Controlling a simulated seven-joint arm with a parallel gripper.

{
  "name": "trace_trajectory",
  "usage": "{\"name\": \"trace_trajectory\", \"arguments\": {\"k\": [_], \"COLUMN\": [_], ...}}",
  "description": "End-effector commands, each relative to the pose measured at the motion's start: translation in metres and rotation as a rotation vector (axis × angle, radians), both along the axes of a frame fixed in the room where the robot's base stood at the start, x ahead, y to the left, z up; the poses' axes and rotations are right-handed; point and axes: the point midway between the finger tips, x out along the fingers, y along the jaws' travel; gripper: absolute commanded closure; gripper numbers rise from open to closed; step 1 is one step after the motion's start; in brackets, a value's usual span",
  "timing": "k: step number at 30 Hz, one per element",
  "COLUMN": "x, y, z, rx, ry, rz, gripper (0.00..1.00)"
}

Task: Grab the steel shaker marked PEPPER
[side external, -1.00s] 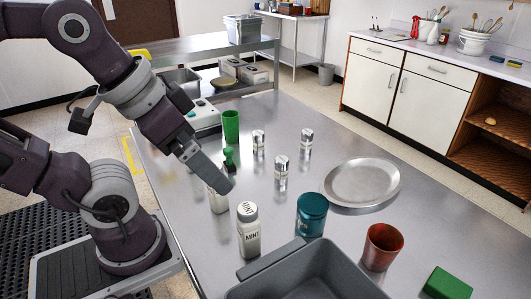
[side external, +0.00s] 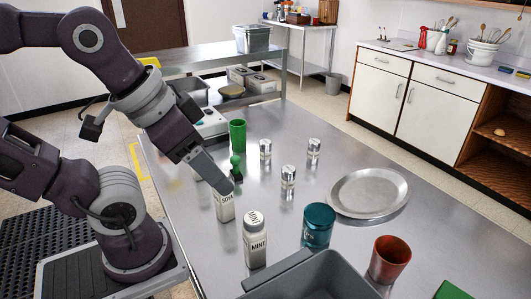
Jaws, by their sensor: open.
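Three small steel shakers stand upright on the steel table: one at the back left (side external: 265,149), one at the back right (side external: 313,148) and one nearer the front (side external: 288,176). Their markings are too small to read, so I cannot tell which says PEPPER. My gripper (side external: 226,188) is open and points down and to the right. It is to the left of all three shakers and apart from them. Its tip overlaps the top of a pale labelled bottle (side external: 225,208) in the picture; I cannot tell whether they touch.
A white MINT bottle (side external: 255,245), teal canister (side external: 318,226), red cup (side external: 388,261) and grey bin (side external: 275,275) stand in front. A green cup (side external: 237,135) and a small dark green object (side external: 236,170) are behind my gripper. A round metal plate (side external: 368,193) lies right of the shakers.

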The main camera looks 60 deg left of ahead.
Motion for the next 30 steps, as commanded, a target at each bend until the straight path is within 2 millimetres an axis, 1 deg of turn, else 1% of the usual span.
{"name": "trace_trajectory", "arguments": {"k": [2,4,5,8,9,11,12,14,15,17,18,20,21,24,27,30], "x": [0.000,0.007,0.012,0.043,0.059,0.085,0.103,0.132,0.153,0.185,0.206,0.234,0.250,0.279,0.291,0.294], "y": [0.001,0.011,0.020,0.073,0.101,0.141,0.168,0.205,0.228,0.258,0.274,0.292,0.301,0.312,0.316,0.316], "z": [0.000,-0.003,-0.005,-0.018,-0.024,-0.034,-0.041,-0.052,-0.062,-0.079,-0.092,-0.113,-0.127,-0.156,-0.174,-0.193], "rx": [0.004,0.053,0.096,0.336,0.454,0.631,0.745,0.912,1.019,1.169,1.259,1.373,1.435,1.542,1.589,1.598], "ry": [0.002,0.032,0.059,0.204,0.278,0.390,0.465,0.579,0.654,0.762,0.826,0.907,0.947,1.013,1.038,1.044], "rz": [-0.001,-0.014,-0.025,-0.115,-0.173,-0.277,-0.355,-0.492,-0.593,-0.759,-0.874,-1.040,-1.141,-1.336,-1.434,-1.457], "gripper": [0.39,0.39,0.39,0.39,0.39,0.39,0.39,0.39,0.39,0.39,0.39,0.39,0.39,0.39,0.39,0.39]}}
